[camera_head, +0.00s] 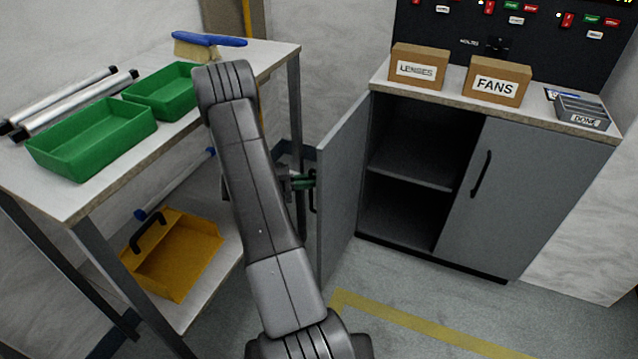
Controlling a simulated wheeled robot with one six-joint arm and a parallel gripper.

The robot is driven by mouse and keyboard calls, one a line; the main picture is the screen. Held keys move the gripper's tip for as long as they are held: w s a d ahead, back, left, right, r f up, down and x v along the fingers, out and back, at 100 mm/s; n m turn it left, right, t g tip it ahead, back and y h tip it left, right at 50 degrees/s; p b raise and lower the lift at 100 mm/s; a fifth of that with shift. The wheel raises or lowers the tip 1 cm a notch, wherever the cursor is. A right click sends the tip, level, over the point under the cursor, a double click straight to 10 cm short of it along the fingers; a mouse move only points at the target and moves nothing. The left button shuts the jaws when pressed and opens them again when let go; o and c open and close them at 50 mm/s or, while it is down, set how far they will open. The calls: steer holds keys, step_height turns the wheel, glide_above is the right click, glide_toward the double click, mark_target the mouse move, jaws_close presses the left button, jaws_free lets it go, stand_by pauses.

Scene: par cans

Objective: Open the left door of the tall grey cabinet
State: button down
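The grey cabinet (373,223) stands at the right under a light worktop. Its left door (343,180) is swung wide open toward me, and the inside with one shelf (412,172) shows empty. Its right door (500,195) is shut, with a dark upright handle (481,173). My gripper (306,182) is at the outer face of the open left door, by its dark handle (314,192). My arm hides part of the gripper, and the fingers are too small and dark to tell whether they close on the handle.
A workbench (75,198) at the left holds green trays (92,138), metal tubes (75,98) and a blue brush (209,40). A yellow dustpan (172,255) lies on its lower shelf. Boxes labelled LENSES (418,68) and FANS (497,82) stand on the cabinet. Floor before the cabinet is clear.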

steer(key=shift+w+a, duration=0.1)
stand_by(0.3)
steer(key=c, duration=1.6)
jaws_free()
steer(key=shift+a, duration=0.1)
